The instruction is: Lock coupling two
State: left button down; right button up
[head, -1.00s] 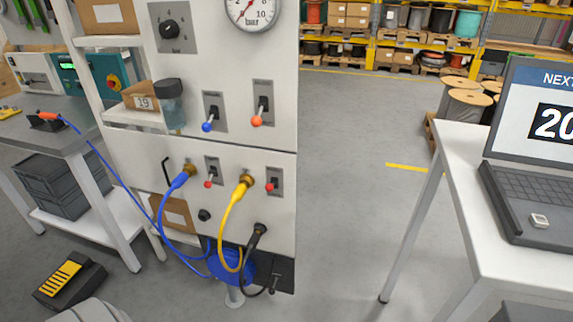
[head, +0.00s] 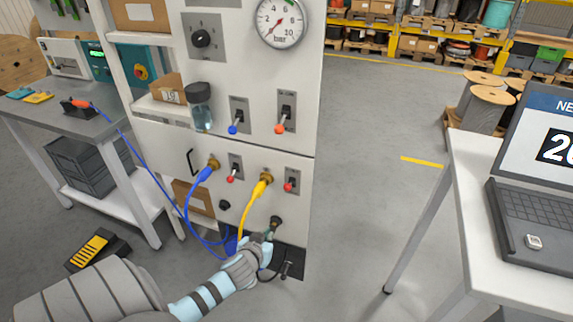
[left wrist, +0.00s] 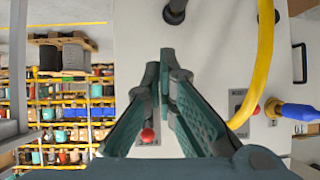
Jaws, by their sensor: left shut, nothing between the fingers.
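The lower white panel carries a brass coupling with a blue plug (head: 203,174) and, right of it, one with a yellow plug (head: 259,189). A small red-knobbed lever (head: 290,186) sits right of the yellow plug; another (head: 232,177) sits right of the blue one. My left gripper (head: 270,236) is low at the panel, below the yellow plug, shut and empty. In the left wrist view its fingers (left wrist: 166,62) meet in front of the panel, beside a red knob (left wrist: 147,135). The yellow hose (left wrist: 262,70) curves to their right; its coupling end is hidden behind the gripper.
A black fitting (head: 276,222) sits close to my gripper. A laptop table (head: 468,200) stands right. The floor between is clear.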

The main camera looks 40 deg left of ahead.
aim_at(287, 187)
pick_arm(q)
jog(key=w+r+n+t+y+p, duration=0.1)
jog(key=w+r+t, duration=0.2)
jog(key=r, duration=1.3)
jog(key=shift+w+d+n, duration=0.25)
jog(key=shift+w+n, duration=0.15)
jog(key=shift+w, duration=0.15)
pick_arm(e)
jog(key=shift+s+r, duration=0.2)
jog(key=shift+r, duration=1.05)
pick_arm(q)
jog(key=x, duration=1)
jog(key=shift+f, duration=0.1)
pick_arm(e)
jog(key=shift+f, duration=0.4)
